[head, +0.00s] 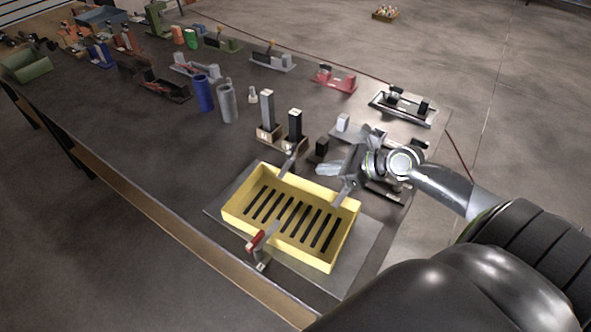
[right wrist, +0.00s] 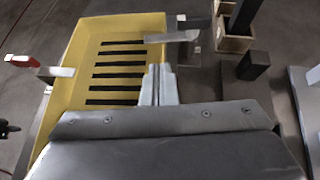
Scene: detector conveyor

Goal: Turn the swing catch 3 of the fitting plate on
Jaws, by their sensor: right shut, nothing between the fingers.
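A yellow slotted tray (head: 338,237) sits on the grey fitting plate (head: 222,212). One swing catch (head: 261,243) with a red handle stands at its near side, its metal arm reaching over the wall. It also shows at the left of the right wrist view (right wrist: 38,67). Another swing catch (head: 287,165) with a dark handle stands at the far side, its arm over the rim; the right wrist view shows it too (right wrist: 172,37). I cannot read any catch numbers. My left gripper is out of view.
Behind the tray stand a grey post (head: 267,108) and a black post (head: 295,124) in wooden blocks, and a small black block (head: 322,146). Blue (head: 203,93) and grey (head: 227,103) cylinders stand farther back. The table is clear left of the plate.

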